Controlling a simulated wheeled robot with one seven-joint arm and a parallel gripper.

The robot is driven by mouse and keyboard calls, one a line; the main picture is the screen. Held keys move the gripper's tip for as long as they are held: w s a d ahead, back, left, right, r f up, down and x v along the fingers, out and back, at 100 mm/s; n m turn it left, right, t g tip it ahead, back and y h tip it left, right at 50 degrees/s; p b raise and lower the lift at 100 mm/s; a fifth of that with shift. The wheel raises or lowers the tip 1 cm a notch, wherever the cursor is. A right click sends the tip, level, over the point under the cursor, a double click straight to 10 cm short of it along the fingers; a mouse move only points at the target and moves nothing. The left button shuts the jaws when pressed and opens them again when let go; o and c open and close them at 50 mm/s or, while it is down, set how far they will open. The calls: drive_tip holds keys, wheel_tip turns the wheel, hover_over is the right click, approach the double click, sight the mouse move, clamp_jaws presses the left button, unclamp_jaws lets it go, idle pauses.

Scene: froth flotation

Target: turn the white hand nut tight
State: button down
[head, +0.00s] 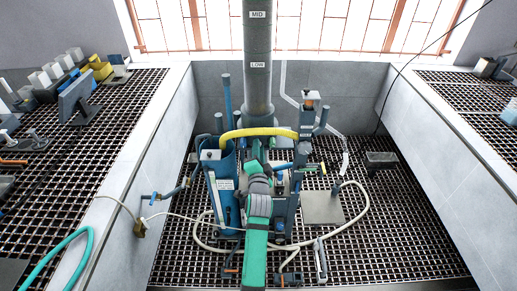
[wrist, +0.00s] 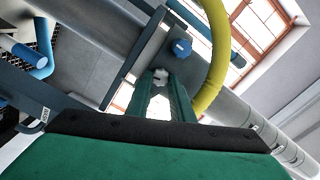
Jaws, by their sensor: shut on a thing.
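The white hand nut (wrist: 160,76) is a small lobed knob in the wrist view, between the tips of my green fingers. My gripper (wrist: 161,82) is shut on it, with one finger on each side. In the head view my green arm reaches forward into the blue and grey machine (head: 226,195), and my gripper (head: 256,146) is far in, under the yellow hose. The nut cannot be made out in the head view. How far it is screwed down cannot be told.
The yellow hose (wrist: 215,50) arches close by my fingers. A blue knob (wrist: 181,48) sits just beyond the nut on a grey bar. The tall grey column (head: 257,60) stands behind the machine. Grating benches (head: 125,120) flank the pit, and a pale hose (head: 350,225) lies on its floor.

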drive_tip(key=shift+a+r+m, duration=0.1)
drive_tip(key=shift+m, duration=1)
drive_tip(key=c, duration=1.6)
unclamp_jaws()
drive_tip(key=shift+o, duration=0.2)
drive_tip(key=s, duration=1.1)
